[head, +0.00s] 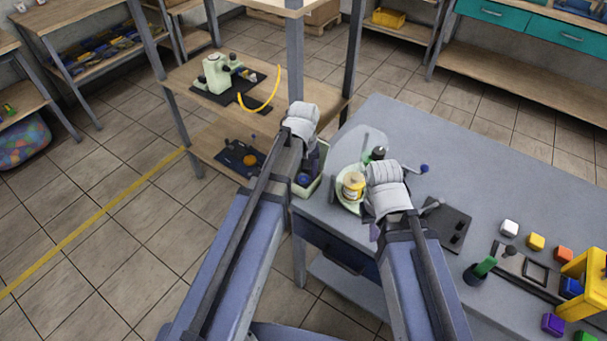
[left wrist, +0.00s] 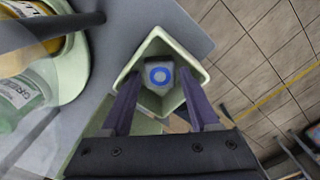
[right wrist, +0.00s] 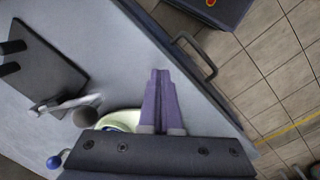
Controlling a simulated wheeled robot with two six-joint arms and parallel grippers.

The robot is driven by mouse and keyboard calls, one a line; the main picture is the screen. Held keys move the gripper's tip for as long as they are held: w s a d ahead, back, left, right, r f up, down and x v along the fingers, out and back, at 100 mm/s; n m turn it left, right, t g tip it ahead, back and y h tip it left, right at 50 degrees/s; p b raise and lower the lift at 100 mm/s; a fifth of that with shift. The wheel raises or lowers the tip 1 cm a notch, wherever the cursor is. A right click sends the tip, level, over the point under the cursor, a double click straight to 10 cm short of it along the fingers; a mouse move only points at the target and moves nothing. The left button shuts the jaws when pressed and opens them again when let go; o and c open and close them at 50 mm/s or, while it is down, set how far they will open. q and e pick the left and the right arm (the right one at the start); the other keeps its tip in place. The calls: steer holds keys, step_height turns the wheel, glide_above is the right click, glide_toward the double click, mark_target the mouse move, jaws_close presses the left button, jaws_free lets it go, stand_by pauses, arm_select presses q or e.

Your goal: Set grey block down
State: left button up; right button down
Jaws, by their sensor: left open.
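The grey block (left wrist: 160,74) with a blue ring on its face is inside a pale green square bin (left wrist: 193,64), seen from above in the left wrist view. My left gripper (left wrist: 160,88) is open, with its purple fingers reaching into the bin on either side of the block. Whether the block rests on the bin's floor is hard to tell. In the head view the bin (head: 311,187) stands at the table's left edge, partly hidden by my left gripper (head: 312,162). My right gripper (right wrist: 161,76) has its fingers together, with nothing visible between them, over the table's front edge.
A green round tray (head: 343,197) with yellow-labelled jars (head: 353,185) stands right of the bin. The table's back half (head: 480,150) is clear.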

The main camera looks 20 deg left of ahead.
step_height(320, 180, up, 12)
steer(key=p, duration=1.1)
steer(key=shift+f, duration=0.25)
